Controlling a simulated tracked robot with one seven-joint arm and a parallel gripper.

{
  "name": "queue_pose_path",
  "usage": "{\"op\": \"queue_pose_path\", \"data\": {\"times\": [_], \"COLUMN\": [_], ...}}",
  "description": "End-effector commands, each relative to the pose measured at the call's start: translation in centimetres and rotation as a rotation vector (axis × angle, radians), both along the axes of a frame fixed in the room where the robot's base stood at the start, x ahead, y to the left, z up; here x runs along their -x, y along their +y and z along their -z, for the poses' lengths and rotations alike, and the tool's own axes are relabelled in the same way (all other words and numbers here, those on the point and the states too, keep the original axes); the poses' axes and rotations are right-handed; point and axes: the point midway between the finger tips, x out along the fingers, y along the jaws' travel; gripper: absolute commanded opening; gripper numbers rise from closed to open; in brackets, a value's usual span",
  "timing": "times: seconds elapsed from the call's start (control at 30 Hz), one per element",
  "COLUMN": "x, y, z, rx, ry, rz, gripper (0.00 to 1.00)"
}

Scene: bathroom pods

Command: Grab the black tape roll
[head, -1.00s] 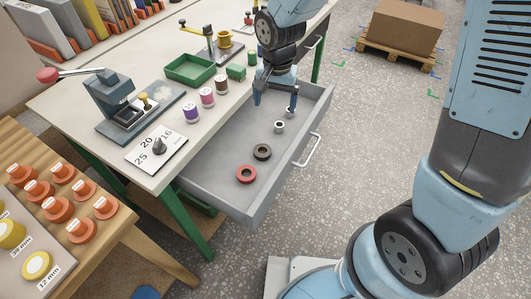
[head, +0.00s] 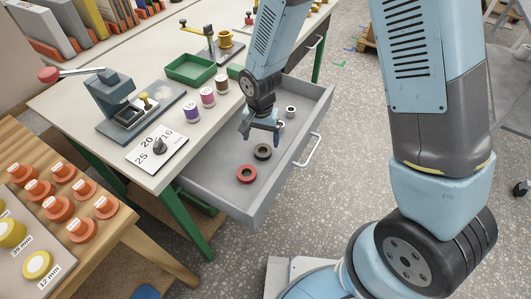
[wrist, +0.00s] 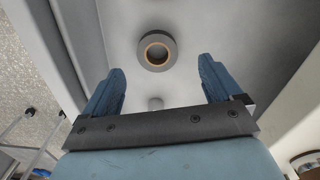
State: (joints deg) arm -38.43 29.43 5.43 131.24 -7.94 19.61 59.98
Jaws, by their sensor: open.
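The black tape roll (head: 262,157) lies flat in the open grey drawer, just behind a red tape roll (head: 246,180). My gripper (head: 260,136) is open and empty, above the drawer and close over the black roll in the head view. In the wrist view a dark roll with a brown core (wrist: 156,34) lies beyond the open fingertips (wrist: 160,67), about centred between them and touching neither. It looks like the black roll.
The drawer's walls and front handle (head: 308,152) surround the rolls. Thread spools (head: 207,96) and a number card (head: 156,148) are on the bench by the drawer.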

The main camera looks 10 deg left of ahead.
Motion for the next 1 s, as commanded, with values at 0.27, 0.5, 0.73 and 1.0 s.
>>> {"op": "queue_pose_path", "data": {"times": [0.27,0.5,0.73,1.0], "x": [0.1,0.2,0.1,0.1], "y": [-0.2,-0.5,-0.5,-0.5], "z": [1.5,4.4,5.7,5.7], "rx": [0.002,0.002,0.0,-0.001], "ry": [0.001,0.001,0.0,-0.001], "rz": [-0.001,-0.001,0.002,0.001], "gripper": [0.92,0.92,0.92,0.87]}}
